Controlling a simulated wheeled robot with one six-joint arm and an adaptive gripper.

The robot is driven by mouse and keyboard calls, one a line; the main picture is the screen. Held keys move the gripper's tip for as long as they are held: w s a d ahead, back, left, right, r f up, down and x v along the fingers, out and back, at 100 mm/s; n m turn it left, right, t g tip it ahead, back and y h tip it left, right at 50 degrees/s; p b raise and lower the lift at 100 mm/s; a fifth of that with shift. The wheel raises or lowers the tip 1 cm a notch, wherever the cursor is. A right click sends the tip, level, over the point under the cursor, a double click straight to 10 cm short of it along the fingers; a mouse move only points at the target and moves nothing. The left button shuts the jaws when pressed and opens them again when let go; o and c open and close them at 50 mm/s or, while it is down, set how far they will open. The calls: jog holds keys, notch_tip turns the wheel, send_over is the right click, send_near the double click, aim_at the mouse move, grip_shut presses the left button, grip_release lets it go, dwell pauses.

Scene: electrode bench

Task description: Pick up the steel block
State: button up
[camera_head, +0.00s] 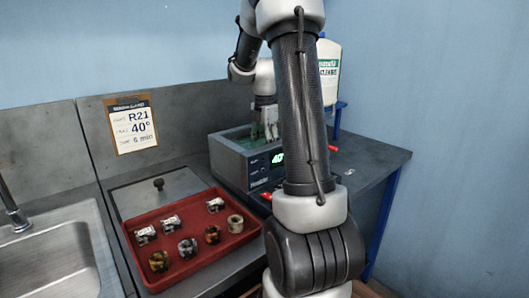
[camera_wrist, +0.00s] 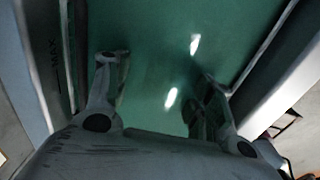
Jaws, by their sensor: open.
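My gripper (camera_wrist: 158,75) is open over green liquid in the wrist view, one finger on each side. In the head view my gripper (camera_head: 269,130) points down into the open top of a grey bath unit (camera_head: 228,165) with a lit display. No object clearly shows between the fingers. A dark shape lies beside the right finger in the wrist view, too dim to identify. Several small metal pieces lie in a red tray (camera_head: 190,278), including a dark silvery one (camera_head: 187,247). I cannot tell which thing is the steel block.
A sink (camera_head: 50,262) is at the left. A grey lid with a black knob (camera_head: 158,184) lies behind the tray. A posted card (camera_head: 131,125) reads R21, 40° and 6 min. A white bottle (camera_head: 329,75) stands behind my arm. The bath's rims flank my gripper closely.

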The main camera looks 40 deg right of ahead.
jog(key=shift+f, duration=0.15)
jog(key=shift+c, duration=0.4)
grip_shut()
